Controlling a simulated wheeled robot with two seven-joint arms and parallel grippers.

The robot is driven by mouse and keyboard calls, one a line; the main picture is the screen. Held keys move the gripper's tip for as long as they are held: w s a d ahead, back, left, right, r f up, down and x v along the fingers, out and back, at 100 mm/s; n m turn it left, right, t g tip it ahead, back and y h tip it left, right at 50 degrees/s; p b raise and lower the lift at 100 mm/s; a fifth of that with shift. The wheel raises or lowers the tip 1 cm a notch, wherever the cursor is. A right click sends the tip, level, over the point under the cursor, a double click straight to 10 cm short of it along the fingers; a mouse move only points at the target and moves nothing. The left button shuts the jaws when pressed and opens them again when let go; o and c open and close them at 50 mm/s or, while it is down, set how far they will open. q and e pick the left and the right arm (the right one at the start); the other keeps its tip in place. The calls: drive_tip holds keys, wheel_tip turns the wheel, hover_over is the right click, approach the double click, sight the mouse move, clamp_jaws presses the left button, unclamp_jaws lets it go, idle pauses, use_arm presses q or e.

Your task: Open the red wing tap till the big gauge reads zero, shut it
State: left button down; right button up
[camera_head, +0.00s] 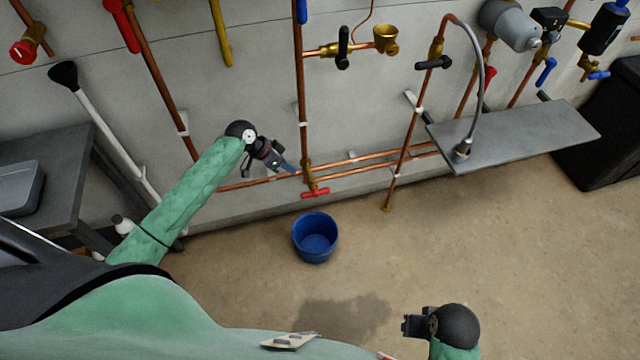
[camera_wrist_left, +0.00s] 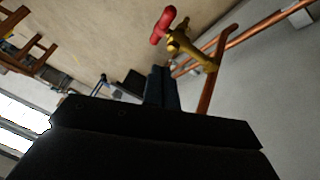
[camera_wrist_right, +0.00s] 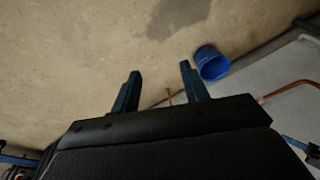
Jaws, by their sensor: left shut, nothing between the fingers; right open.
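The red wing tap (camera_head: 314,193) sits on a brass valve low on a vertical copper pipe, above a blue bucket (camera_head: 315,235). In the left wrist view its red handle (camera_wrist_left: 163,25) shows beyond the fingertips. My left gripper (camera_head: 291,168) is shut and empty, just left of the valve and slightly above the handle; a gap to the handle shows. In the left wrist view the closed fingers (camera_wrist_left: 161,80) point towards the valve. My right gripper (camera_head: 406,325) is open and empty over the floor; its spread fingers (camera_wrist_right: 158,85) show in its wrist view. I see no big gauge.
A grey shelf (camera_head: 515,135) juts from the wall at right, with a bent grey hose above it. Horizontal copper pipes (camera_head: 375,156) run along the wall. A bench (camera_head: 45,185) and a plunger (camera_head: 64,76) stand at left. The floor around the bucket is clear.

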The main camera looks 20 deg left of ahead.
use_arm(q)
drive_tip(key=d+m+h, duration=0.1)
drive_tip(key=d, duration=0.1)
drive_tip(key=m+p, duration=0.1)
drive_tip(key=p, duration=0.2)
hover_over(316, 194)
drive_tip(key=w, duration=0.3)
wheel_tip(316, 194, down, 6)
drive_tip(key=f, duration=0.2)
drive_tip(key=f+p, duration=0.1)
drive_tip(key=f, duration=0.1)
drive_tip(key=shift+s+t, duration=0.3)
drive_tip(key=shift+s, duration=0.05)
use_arm(e)
wheel_tip(316, 194, down, 17)
drive_tip(key=shift+w+d+f, duration=0.2)
drive_tip(key=shift+w+d, duration=0.1)
use_arm(q)
drive_tip(key=shift+r, duration=0.15)
